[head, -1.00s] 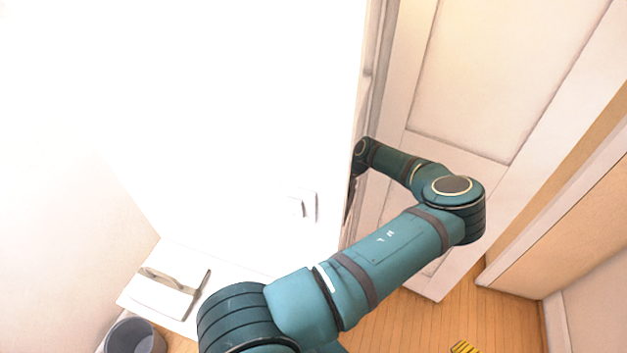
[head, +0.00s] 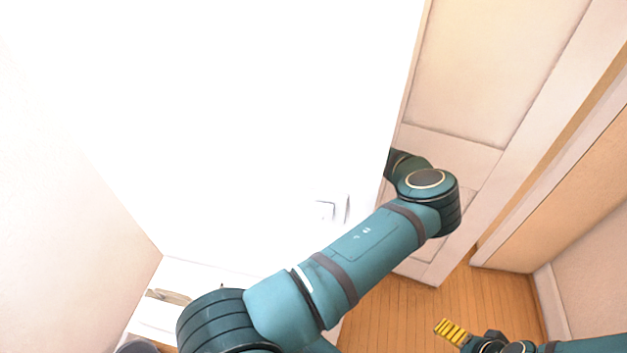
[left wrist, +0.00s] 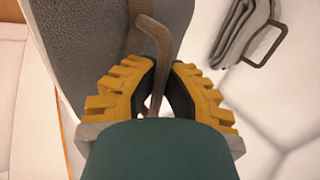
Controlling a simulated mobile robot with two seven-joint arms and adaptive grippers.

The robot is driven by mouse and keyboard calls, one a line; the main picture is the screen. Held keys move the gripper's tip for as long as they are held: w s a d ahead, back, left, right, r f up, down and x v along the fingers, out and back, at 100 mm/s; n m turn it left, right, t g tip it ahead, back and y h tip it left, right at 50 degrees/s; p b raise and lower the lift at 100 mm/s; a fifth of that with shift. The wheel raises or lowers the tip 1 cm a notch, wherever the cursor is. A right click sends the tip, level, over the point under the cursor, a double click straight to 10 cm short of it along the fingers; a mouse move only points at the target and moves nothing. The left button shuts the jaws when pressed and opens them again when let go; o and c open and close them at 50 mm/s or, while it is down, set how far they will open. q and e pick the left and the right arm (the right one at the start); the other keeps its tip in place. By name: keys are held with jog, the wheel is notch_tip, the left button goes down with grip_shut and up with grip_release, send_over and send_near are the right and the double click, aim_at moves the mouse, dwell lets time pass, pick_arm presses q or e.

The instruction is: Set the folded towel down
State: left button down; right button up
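In the left wrist view my left gripper (left wrist: 158,95) has its yellow fingers closed in from both sides on a bent brown bar (left wrist: 158,45). Large speckled grey cloth (left wrist: 85,50), which looks like the folded towel, hangs close by on the left, and the bar runs against it. Where bar and cloth join is hidden. In the head view my left arm reaches behind the white panel, which hides that gripper. My right gripper (head: 452,331), at the lower right, shows yellow fingers close together and no towel; its opening is unclear.
Another grey cloth on a brown bracket (left wrist: 240,35) shows at the upper right in the left wrist view. A white panel with a small handle (head: 326,210) fills the head view's middle. A panelled door (head: 490,75) stands to the right.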

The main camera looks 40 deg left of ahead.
pick_arm(q)
jog(key=shift+w+d+f, duration=0.1)
dwell(0.3)
jog(key=c, duration=1.1)
grip_release()
jog(key=shift+c, duration=0.2)
jog(key=shift+r, duration=0.2)
jog(key=w+d+b, duration=0.5)
jog(key=w+d, duration=0.1)
jog(key=d, duration=0.5)
jog(key=shift+r, duration=0.4)
jog(key=shift+d, duration=0.1)
